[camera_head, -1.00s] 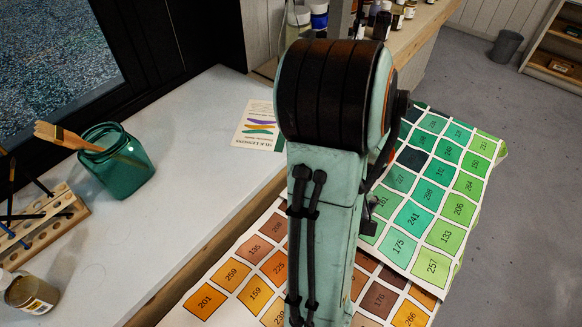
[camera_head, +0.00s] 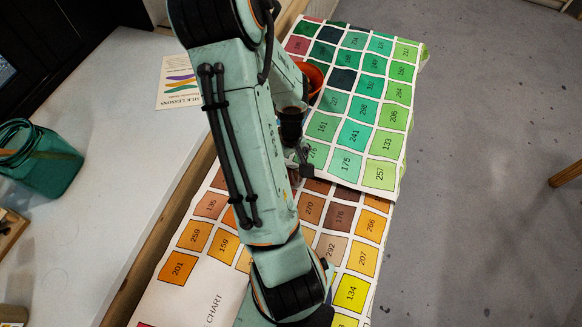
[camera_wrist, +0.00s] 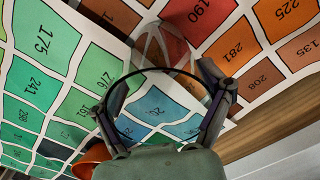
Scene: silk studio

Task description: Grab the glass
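A clear, see-through glass (camera_wrist: 163,48) shows in the wrist view over the colour chart, with a dark curved rim line running between the fingers. My gripper (camera_wrist: 165,108) is open, with one finger on each side of that rim line. I cannot tell whether either finger touches the glass. In the head view my arm covers most of the gripper (camera_head: 298,155), and I cannot make out the clear glass there. A green glass jar (camera_head: 45,165) stands at the left on the white surface, apart from my gripper.
The colour chart cloth (camera_head: 375,110) with numbered squares lies under my arm. An orange bowl (camera_head: 313,80) is just beyond the gripper and also shows in the wrist view (camera_wrist: 92,158). A leaflet (camera_head: 180,82) lies on the white surface (camera_head: 110,130), which has free room.

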